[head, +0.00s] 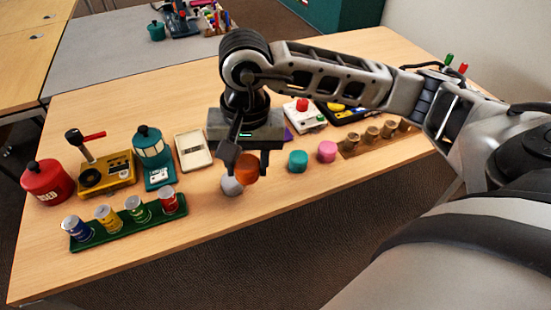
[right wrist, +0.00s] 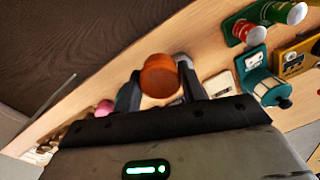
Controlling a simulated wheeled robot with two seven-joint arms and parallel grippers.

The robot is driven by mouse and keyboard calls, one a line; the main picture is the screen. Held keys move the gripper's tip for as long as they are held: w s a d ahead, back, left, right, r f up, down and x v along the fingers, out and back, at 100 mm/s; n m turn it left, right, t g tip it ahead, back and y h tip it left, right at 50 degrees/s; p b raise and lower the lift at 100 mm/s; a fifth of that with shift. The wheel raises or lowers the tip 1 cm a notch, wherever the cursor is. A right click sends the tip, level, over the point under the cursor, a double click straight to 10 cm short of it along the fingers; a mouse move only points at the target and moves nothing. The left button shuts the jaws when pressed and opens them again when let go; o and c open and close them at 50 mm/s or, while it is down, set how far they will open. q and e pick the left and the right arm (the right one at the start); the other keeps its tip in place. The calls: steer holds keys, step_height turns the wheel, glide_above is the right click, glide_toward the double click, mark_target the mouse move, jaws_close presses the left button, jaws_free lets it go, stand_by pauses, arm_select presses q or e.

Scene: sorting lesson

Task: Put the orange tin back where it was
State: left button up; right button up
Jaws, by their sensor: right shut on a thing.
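The orange tin (head: 247,168) is between the fingers of my right gripper (head: 247,160), which is shut on it. The tin also shows in the right wrist view (right wrist: 159,76), with a dark finger on each side. In the head view it overlaps a pale grey tin (head: 231,186) just to its left. I cannot tell whether its base touches the table. A teal tin (head: 298,161) and a pink tin (head: 327,151) stand to its right, with bare wood between the orange and teal ones. My left gripper is not in view.
A green rack (head: 90,241) with several coloured tins lies at the front left. A red pot (head: 46,182), a yellow device (head: 105,178), a teal device (head: 152,174) and a white tray (head: 194,151) stand behind. A wooden holder (head: 350,154) with brown tins is at the right.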

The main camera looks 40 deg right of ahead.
steer(key=m, duration=0.1)
steer(key=s+m, duration=0.1)
steer(key=m, duration=0.1)
steer(key=shift+r, duration=0.1)
steer(key=m, duration=0.2)
steer(key=s+m, duration=0.1)
steer(key=m, duration=0.1)
steer(key=m+p, duration=0.1)
steer(key=m, duration=0.1)
steer(key=shift+s+d+r, duration=0.15)
steer(key=shift+s+d, duration=0.05)
steer(key=shift+s, duration=0.2)
steer(key=m, duration=2.1)
glide_above(267, 177)
steer(key=shift+h, duration=0.3)
steer(key=f, duration=0.8)
steer(key=shift+s+a+p, duration=0.15)
steer(key=shift+s+p, duration=0.05)
steer(key=shift+p, duration=0.1)
step_height(267, 177, down, 4)
steer(key=shift+w+r, duration=0.15)
steer(key=shift+r, duration=0.1)
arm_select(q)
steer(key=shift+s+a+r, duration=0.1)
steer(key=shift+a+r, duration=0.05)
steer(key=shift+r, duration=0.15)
